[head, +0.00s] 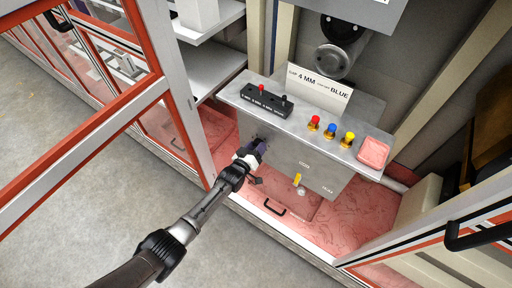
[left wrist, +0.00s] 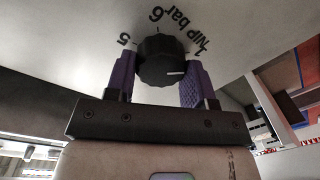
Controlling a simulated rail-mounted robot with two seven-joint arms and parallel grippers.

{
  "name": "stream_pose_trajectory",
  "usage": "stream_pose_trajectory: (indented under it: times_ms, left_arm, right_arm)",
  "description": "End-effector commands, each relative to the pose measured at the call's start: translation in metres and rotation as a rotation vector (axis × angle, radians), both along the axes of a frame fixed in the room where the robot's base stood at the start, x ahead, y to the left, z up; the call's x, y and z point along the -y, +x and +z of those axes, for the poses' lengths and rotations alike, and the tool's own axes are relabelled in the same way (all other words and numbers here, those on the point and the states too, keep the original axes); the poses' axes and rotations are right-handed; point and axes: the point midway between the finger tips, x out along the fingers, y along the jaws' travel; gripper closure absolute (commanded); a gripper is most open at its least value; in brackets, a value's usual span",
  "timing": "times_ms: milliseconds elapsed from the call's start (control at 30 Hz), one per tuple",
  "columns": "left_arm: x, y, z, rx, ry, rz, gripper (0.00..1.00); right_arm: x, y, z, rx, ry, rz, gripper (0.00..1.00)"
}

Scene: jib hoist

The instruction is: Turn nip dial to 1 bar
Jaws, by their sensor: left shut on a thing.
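The nip dial (left wrist: 162,58) is a black ribbed knob on a grey panel, seen close in the left wrist view. A white pointer line on its face points to the right. The panel shows "nip bar" lettering, a 5 and a 6 around the dial; other marks are hard to read. My left gripper (left wrist: 160,82) is shut on the dial, with a purple finger on each side. In the head view my left gripper (head: 255,150) reaches the front face of the grey cabinet (head: 310,172) and hides the dial. My right gripper is not in view.
On the cabinet top stand a black lever block (head: 266,100), a sign (head: 318,87) reading "4 MM" and "BLUE", red, blue and yellow knobs (head: 330,131), and a pink tray (head: 373,152). A yellow-handled valve (head: 298,181) is on the front. An orange-framed door (head: 95,125) stands left.

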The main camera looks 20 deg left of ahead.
Motion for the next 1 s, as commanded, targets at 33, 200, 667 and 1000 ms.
stream_pose_trajectory:
  times_ms: [33,200,667,1000]
  left_arm:
    - [-0.0005,-0.0001,-0.0010,-0.006,-0.015,0.000,0.75]
    - [-0.0007,-0.0001,-0.0008,-0.016,-0.056,0.000,0.75]
    - [-0.0007,-0.0002,-0.0009,-0.021,-0.077,0.001,0.75]
    - [-0.0006,-0.0001,-0.0007,-0.021,-0.075,0.000,0.27]
  right_arm:
    - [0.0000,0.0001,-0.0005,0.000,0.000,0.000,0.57]
    - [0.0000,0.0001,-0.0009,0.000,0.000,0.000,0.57]
    - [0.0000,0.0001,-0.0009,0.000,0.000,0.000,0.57]
    - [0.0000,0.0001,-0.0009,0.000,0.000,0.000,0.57]
